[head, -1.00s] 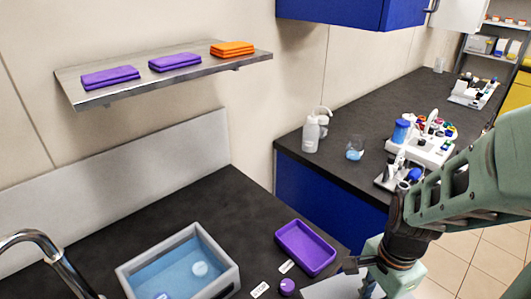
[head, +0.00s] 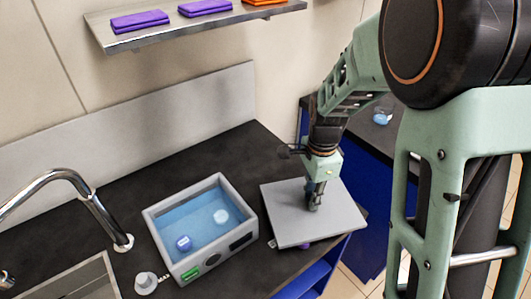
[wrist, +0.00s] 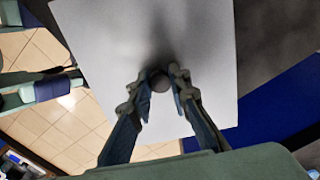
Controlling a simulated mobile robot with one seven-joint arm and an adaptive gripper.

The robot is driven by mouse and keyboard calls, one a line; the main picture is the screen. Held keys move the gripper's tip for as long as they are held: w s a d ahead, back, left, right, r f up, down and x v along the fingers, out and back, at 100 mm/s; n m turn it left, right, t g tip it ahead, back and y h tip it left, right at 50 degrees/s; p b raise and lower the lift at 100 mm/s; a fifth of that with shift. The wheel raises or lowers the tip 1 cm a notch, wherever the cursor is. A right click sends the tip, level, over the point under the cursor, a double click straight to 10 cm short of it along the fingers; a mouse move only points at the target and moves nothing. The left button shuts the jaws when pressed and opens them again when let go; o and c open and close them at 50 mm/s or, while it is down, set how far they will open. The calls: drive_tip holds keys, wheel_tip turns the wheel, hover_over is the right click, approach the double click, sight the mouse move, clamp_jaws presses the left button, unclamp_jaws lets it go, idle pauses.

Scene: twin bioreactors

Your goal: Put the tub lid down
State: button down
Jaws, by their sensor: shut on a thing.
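The tub lid (head: 285,220) is a flat grey square plate with a small dark knob (wrist: 159,82) in its middle. My gripper (head: 313,203) points down from above and is shut on the knob; in the wrist view both fingers (wrist: 160,92) close around it. The lid is over the counter to the right of the tub and looks roughly level. I cannot tell whether it touches anything below. The tub (head: 152,222) is a grey open bath with blue water, a blue-capped item (head: 183,242) and a pale round item (head: 221,216) inside.
The lid hides most of what lies under it; a bit of purple (head: 305,246) shows at its front edge. A tap (head: 95,205) and sink (head: 75,280) are at the left. A shelf (head: 200,28) with folded cloths is on the wall. Dark counter (head: 150,165) is clear behind the tub.

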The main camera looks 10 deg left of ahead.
drive_tip(key=w+a+p, duration=0.1)
drive_tip(key=w+a, duration=0.3)
drive_tip(key=a, duration=0.1)
drive_tip(key=w+a+p, duration=0.1)
drive_tip(key=w+a, duration=0.4)
drive_tip(key=w+a+p, duration=0.2)
drive_tip(key=w+a, duration=0.3)
drive_tip(key=a, duration=0.1)
drive_tip(key=shift+w+a+f, duration=0.1)
drive_tip(key=shift+w+a, duration=0.05)
drive_tip(key=shift+w, duration=0.05)
wheel_tip(320, 180, down, 3)
drive_tip(key=shift+f+b, duration=0.2)
drive_tip(key=shift+b, duration=0.9)
drive_tip(key=shift+r, duration=0.1)
drive_tip(key=shift+f, duration=0.2)
drive_tip(key=c, duration=1.8)
unclamp_jaws()
